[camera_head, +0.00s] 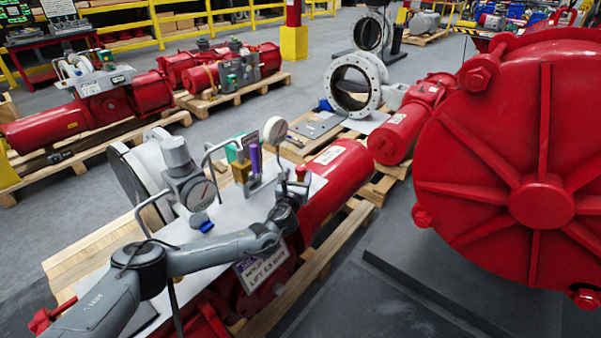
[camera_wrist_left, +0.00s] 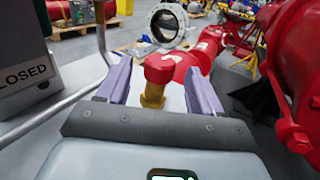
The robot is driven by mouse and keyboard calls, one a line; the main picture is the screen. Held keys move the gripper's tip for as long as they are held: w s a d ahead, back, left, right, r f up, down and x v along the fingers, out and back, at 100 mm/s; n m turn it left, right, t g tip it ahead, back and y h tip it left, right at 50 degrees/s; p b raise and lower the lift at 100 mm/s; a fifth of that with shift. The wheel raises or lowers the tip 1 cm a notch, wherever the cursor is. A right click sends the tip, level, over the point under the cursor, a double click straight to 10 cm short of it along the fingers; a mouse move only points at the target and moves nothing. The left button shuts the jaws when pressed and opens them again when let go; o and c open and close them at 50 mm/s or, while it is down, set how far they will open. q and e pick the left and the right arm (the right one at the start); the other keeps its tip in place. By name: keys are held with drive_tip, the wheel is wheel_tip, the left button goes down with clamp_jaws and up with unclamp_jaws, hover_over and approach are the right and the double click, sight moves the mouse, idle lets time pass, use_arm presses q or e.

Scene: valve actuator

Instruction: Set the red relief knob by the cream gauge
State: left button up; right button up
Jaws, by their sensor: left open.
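The red relief knob (camera_wrist_left: 158,68) sits on a short brass-yellow stem in the left wrist view, upright. In the head view the red knob (camera_head: 301,171) shows small above the pale panel on the red actuator. My left gripper (camera_wrist_left: 156,74) is open, with one purple-grey finger on each side of the knob; whether either touches it I cannot tell. In the head view my left gripper (camera_head: 292,190) is small and partly hidden by its own wrist. A round cream gauge (camera_head: 275,130) stands behind, left of the knob. My right gripper is not in view.
A grey dial gauge (camera_head: 201,194), bent metal rails and a purple lever (camera_head: 255,158) crowd the panel left of the gripper. A grey box marked CLOSED (camera_wrist_left: 22,75) stands at left in the wrist view. A large red ribbed housing (camera_head: 535,170) fills the right.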

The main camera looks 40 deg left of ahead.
sight(299, 171)
use_arm(q)
drive_tip(key=shift+b+x, duration=0.75)
drive_tip(key=shift+x, duration=1.6)
drive_tip(key=c, duration=0.9)
